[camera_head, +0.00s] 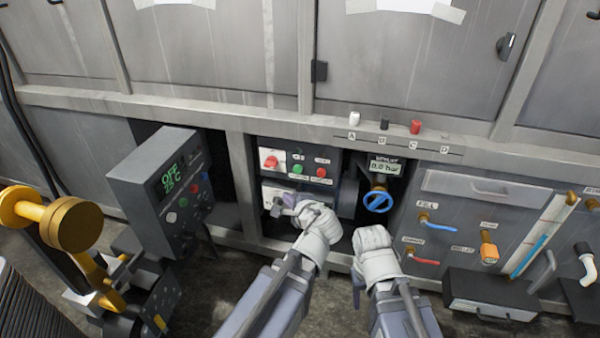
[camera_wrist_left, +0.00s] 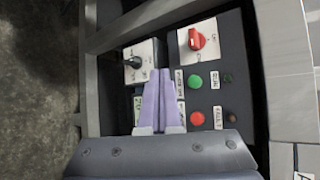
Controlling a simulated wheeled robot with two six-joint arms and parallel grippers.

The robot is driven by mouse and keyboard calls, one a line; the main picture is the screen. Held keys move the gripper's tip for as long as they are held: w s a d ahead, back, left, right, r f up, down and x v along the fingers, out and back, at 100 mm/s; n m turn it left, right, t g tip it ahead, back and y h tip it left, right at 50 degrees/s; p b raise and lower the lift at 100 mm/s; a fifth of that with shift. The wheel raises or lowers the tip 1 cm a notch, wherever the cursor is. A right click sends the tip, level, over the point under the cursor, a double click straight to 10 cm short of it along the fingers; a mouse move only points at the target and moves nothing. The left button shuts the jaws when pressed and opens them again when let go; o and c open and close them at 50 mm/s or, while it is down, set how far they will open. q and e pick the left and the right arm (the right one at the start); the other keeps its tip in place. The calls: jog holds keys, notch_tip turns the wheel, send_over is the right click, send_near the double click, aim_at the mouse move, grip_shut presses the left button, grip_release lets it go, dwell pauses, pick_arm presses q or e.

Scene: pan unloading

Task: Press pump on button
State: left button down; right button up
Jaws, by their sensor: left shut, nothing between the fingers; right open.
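The control panel (camera_head: 338,160) is a dark box in the frame. Its round green button (camera_head: 297,169) sits left of a round red button (camera_head: 321,172). In the left wrist view, the green button (camera_wrist_left: 195,82) is right of my left gripper (camera_wrist_left: 160,74), and the red button (camera_wrist_left: 197,118) is below the green one. My left gripper (camera_head: 285,201) is shut and empty, in front of the panel's lower part, below the green button in the head view. Contact cannot be told. It covers part of the labels. My right gripper (camera_head: 371,238) is open, below the blue valve; its fingers are hardly visible.
A red rotary switch (camera_wrist_left: 197,40) and a black selector (camera_wrist_left: 134,62) sit close to the buttons. A blue valve wheel (camera_head: 377,201) is under the gauge (camera_head: 383,167). A grey control box (camera_head: 160,195) with a green display juts out left. Pipe fittings are at right.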

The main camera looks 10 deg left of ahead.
pick_arm(q)
jog(key=shift+w, duration=0.1)
jog(key=w, duration=0.8)
jog(key=shift+w, duration=0.3)
jog(key=shift+d, duration=0.1)
dwell(1.9)
jog(key=shift+w, duration=0.4)
jog(key=shift+w, duration=0.5)
dwell(0.7)
jog(key=shift+s, duration=0.95)
jog(key=shift+s, duration=2.5)
